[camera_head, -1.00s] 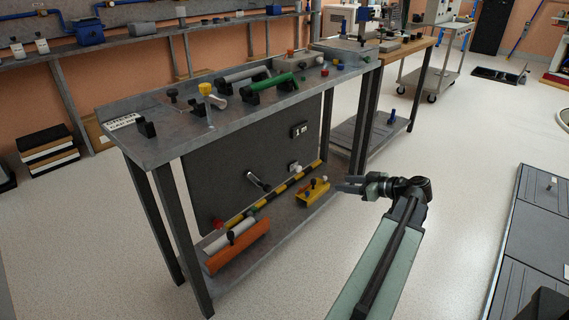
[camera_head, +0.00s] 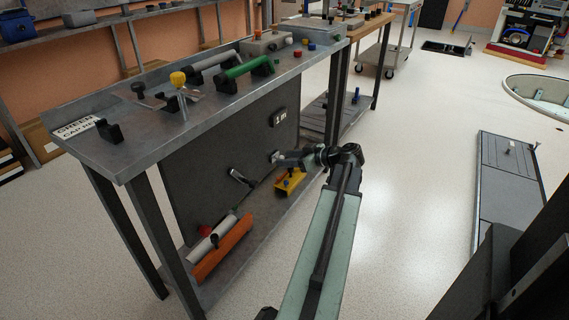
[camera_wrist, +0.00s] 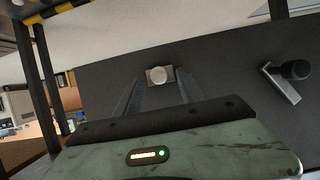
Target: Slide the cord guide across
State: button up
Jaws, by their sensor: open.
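A small grey block with a round white knob, which looks like the cord guide, sits on the dark upright panel (camera_head: 190,165) under the bench. The block with its knob (camera_wrist: 158,75) shows between and just beyond my fingers in the wrist view. In the head view the knob (camera_head: 275,156) is small and partly crowded by my gripper (camera_head: 283,160). My gripper is open, with one finger on each side of the block in the wrist view. I cannot tell whether they touch it.
A lever handle (camera_head: 240,177) stands out from the panel left of my gripper. It also shows in the wrist view (camera_wrist: 288,80). A yellow bracket (camera_head: 290,182) and an orange bar (camera_head: 222,250) lie on the lower shelf.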

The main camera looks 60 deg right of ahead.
jog(key=shift+x, duration=0.75)
grip_shut()
jog(key=shift+d, duration=0.1)
dwell(0.8)
